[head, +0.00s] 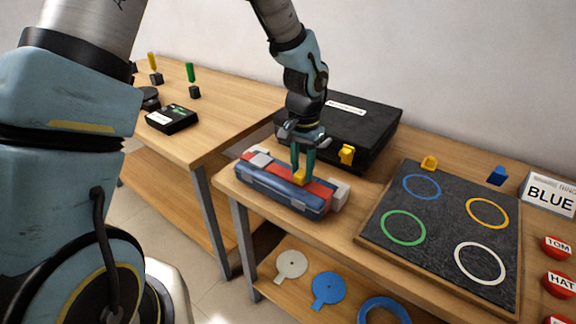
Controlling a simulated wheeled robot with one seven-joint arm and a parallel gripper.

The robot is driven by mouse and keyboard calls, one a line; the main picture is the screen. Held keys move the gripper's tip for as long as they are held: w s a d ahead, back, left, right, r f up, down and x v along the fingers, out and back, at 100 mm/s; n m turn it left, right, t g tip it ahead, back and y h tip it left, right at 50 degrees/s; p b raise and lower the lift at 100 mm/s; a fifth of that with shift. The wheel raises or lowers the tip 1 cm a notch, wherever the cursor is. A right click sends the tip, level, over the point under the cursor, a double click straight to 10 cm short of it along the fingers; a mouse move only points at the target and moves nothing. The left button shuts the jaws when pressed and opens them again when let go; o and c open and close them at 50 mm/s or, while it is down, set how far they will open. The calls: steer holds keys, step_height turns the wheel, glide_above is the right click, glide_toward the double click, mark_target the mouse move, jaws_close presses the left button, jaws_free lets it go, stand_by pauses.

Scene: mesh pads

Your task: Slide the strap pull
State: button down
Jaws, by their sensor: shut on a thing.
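A blue case with a red strip along its top (270,190) lies on the right-hand wooden table near its left end. A yellow strap pull (299,177) stands on the red strip, toward the case's right part. My gripper (302,168) points down over the case, its teal fingers shut on the yellow pull. The fingers hide part of the pull and of the strip behind it. Light grey pieces show at both ends of the case, one at the left (260,158) and one at the right (341,193).
A black case (362,125) with a yellow latch (347,154) stands close behind. To the right is a dark board (450,215) with coloured rings, small yellow and blue pieces, a BLUE sign (549,194) and red name pieces. A second table (215,112) stands at the left.

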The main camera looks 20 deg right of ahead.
mark_target(303, 172)
steer(key=shift+s+d, duration=0.15)
steer(key=shift+s, duration=0.05)
steer(key=c, duration=0.5)
jaws_free()
step_height(303, 172, up, 11)
steer(key=shift+f+b, duration=0.1)
steer(key=shift+b, duration=0.95)
steer(key=shift+w, duration=0.1)
steer(key=w+a+f+n, duration=0.1)
steer(key=w+a+n, duration=0.15)
steer(key=a, duration=0.55)
steer(key=w+a+n, duration=0.2)
steer(key=w+a, duration=0.1)
steer(key=a, duration=0.5)
steer(key=s+a+n, duration=0.1)
steer(key=a+n, duration=0.1)
steer(key=a, duration=0.4)
steer(key=s+a+f+n+t, duration=0.1)
steer(key=a+n, duration=0.1)
steer(key=a, duration=0.4)
steer(key=s+a+n, duration=0.1)
steer(key=a+n, duration=0.1)
steer(key=a, duration=0.4)
steer(key=shift+a+f+n+t, duration=0.25)
steer(key=shift+a+f+t, duration=0.05)
